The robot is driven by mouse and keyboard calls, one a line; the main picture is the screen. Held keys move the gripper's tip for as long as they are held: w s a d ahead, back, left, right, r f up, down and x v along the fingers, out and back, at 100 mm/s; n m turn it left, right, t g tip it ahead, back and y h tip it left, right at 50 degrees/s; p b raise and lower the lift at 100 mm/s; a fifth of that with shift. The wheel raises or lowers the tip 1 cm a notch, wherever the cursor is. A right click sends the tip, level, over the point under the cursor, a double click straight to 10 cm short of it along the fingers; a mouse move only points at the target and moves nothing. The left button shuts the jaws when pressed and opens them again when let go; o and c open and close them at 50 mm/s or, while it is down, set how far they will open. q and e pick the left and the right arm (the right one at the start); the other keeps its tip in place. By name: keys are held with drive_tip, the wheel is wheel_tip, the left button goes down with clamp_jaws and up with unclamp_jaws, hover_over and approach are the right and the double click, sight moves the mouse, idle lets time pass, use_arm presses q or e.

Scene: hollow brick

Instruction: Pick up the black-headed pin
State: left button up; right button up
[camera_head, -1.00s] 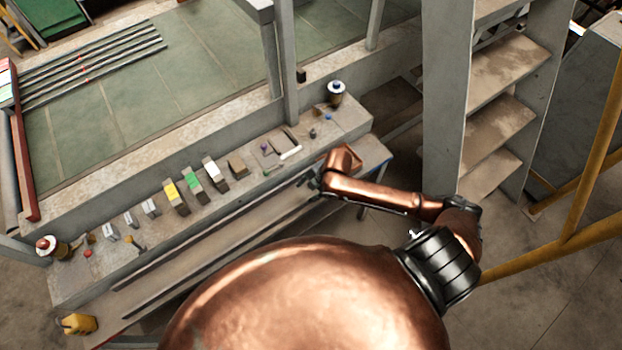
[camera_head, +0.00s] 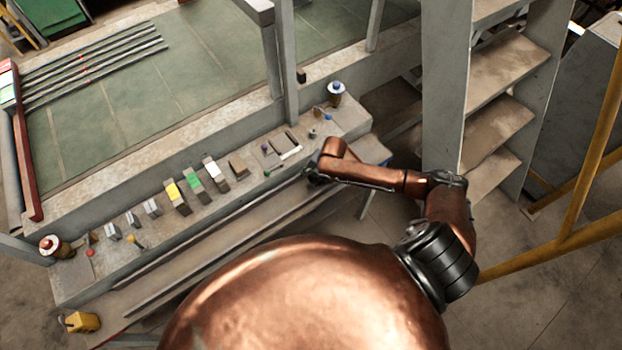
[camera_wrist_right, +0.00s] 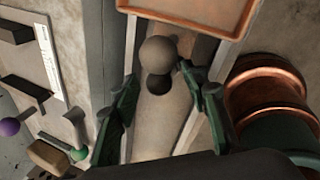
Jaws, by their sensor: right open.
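A small dark-headed pin (camera_head: 312,133) stands on the concrete ledge in the head view, past my right gripper; its colour is hard to make out. My right gripper (camera_head: 312,178) is over the front of the ledge, with its fingers mostly hidden by the wrist. In the right wrist view the right gripper (camera_wrist_right: 160,82) has its green fingers apart with nothing between them. A dull grey-brown round knob (camera_wrist_right: 158,52) shows beyond the fingertips; I cannot tell whether it is the pin. My left gripper is not in view.
A purple-headed pin (camera_head: 265,147), a green-headed pin (camera_head: 267,172) and a white rod (camera_head: 290,153) are close by on the ledge. Several blocks, including a yellow-topped one (camera_head: 173,191), line it leftward. A post (camera_head: 287,70) rises behind. Steps (camera_head: 500,120) stand at right.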

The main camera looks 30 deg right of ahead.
drive_tip(key=shift+f, duration=0.15)
clamp_jaws()
idle(0.4)
